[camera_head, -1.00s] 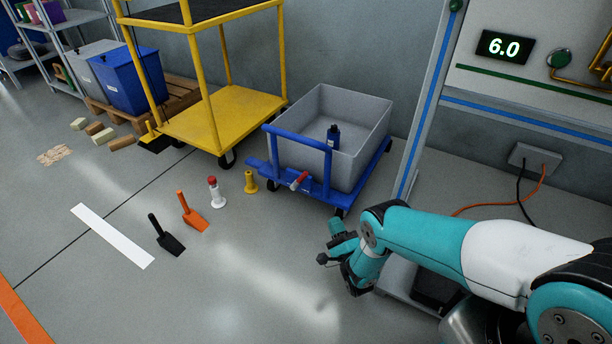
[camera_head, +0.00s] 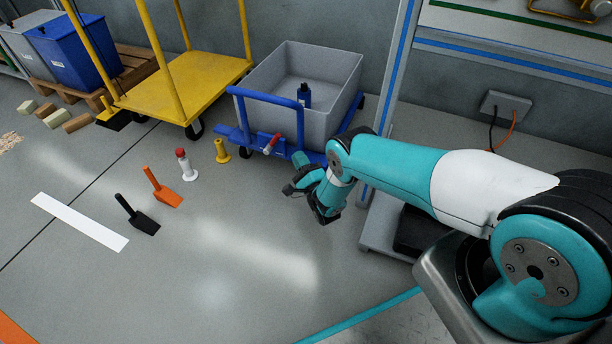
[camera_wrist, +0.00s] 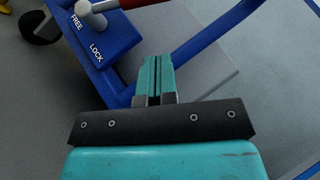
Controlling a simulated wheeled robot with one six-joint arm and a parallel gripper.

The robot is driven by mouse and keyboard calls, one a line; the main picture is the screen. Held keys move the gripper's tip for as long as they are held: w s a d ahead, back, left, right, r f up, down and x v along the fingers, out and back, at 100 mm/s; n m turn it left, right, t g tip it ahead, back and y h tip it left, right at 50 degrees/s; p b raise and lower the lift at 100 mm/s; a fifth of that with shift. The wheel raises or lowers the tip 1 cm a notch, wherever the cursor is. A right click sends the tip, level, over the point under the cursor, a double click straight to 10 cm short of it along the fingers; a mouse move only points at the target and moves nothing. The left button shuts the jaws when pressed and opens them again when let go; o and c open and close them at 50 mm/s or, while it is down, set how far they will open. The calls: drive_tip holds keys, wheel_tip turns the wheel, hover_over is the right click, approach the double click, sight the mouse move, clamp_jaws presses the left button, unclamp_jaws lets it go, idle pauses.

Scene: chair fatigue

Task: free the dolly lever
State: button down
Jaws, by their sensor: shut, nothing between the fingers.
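The blue dolly (camera_head: 240,139) stands by the wall and carries a grey bin (camera_head: 337,68). Its lever (camera_head: 273,143) has a red grip and a pale end, low on the dolly's handle side. In the wrist view the lever's pale knob (camera_wrist: 83,7) and part of its red grip (camera_wrist: 137,3) show at the top edge, over a blue plate (camera_wrist: 104,36) marked FREE and LOCK. The rest of the lever is cut off. My gripper (camera_head: 288,190) is shut and empty, to the right of the lever and apart from it; its fingers (camera_wrist: 157,62) point towards the dolly.
A dark bottle (camera_head: 304,95) stands in the bin. A yellow post (camera_head: 222,151), a red-topped white post (camera_head: 185,165), an orange scoop (camera_head: 162,190) and a black scoop (camera_head: 138,216) are on the floor at left. A yellow cart (camera_head: 185,85) stands behind. The front floor is clear.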

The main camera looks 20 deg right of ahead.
sight(272, 143)
drive_tip(key=w+a+r+b, duration=0.1)
drive_tip(key=w+a+r, duration=0.1)
drive_tip(key=w+a, duration=0.1)
drive_tip(key=shift+w+a+r+b, duration=0.1)
drive_tip(key=shift+w+r+b, duration=0.15)
drive_tip(key=shift+r+b, duration=0.15)
drive_tip(key=shift+r+p, duration=0.1)
drive_tip(key=shift+p, duration=0.2)
